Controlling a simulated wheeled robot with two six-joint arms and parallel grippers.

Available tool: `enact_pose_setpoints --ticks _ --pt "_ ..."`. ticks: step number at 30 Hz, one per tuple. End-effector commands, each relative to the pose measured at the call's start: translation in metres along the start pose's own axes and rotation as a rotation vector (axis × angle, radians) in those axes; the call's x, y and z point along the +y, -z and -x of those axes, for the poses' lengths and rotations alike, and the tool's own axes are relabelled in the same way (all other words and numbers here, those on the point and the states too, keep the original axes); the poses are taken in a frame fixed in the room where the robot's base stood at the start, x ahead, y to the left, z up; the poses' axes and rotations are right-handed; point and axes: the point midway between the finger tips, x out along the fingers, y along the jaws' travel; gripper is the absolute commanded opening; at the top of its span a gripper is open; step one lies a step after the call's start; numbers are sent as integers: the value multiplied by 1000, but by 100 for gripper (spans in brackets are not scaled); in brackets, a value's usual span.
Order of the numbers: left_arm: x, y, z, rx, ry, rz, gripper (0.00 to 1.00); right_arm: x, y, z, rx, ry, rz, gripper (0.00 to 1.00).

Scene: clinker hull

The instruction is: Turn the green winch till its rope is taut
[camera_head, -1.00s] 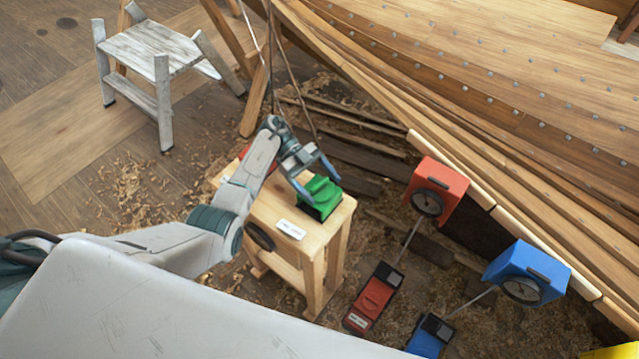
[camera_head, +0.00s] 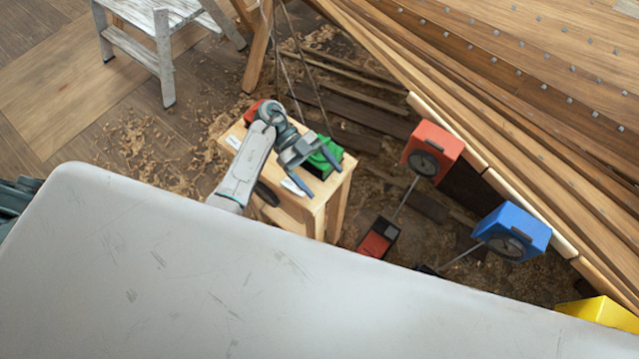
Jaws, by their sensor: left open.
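The green winch (camera_head: 329,150) sits on the right part of a small wooden stand (camera_head: 316,208). My left gripper (camera_head: 325,181) is open, and its two blue-grey fingers reach over and beside the winch. The gripper hides much of the winch, and I cannot tell whether a finger touches it. Nothing shows between the fingers. A winch handle and the winch's rope cannot be made out here. My right gripper is not in view.
A red object (camera_head: 253,108) sits at the stand's far left corner. Red (camera_head: 440,142), blue (camera_head: 520,222) and yellow (camera_head: 608,313) boxes stand along the hull planks (camera_head: 470,90). A black-and-red unit (camera_head: 374,246) lies in front. A worn white stool (camera_head: 160,60) stands at upper left.

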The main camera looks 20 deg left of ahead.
Motion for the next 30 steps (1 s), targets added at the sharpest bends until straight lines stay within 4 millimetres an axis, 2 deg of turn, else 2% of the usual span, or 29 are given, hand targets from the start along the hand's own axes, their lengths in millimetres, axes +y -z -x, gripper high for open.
enact_pose_setpoints --ticks 3,9,26,30 --pt "14 7 -12 1 0 -1 80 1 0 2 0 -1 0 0" --pt "25 12 -21 0 0 -1 80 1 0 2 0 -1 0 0" --pt "26 12 -21 0 0 0 80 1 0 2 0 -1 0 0" --pt "21 15 -23 8 42 -25 80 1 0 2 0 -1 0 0"
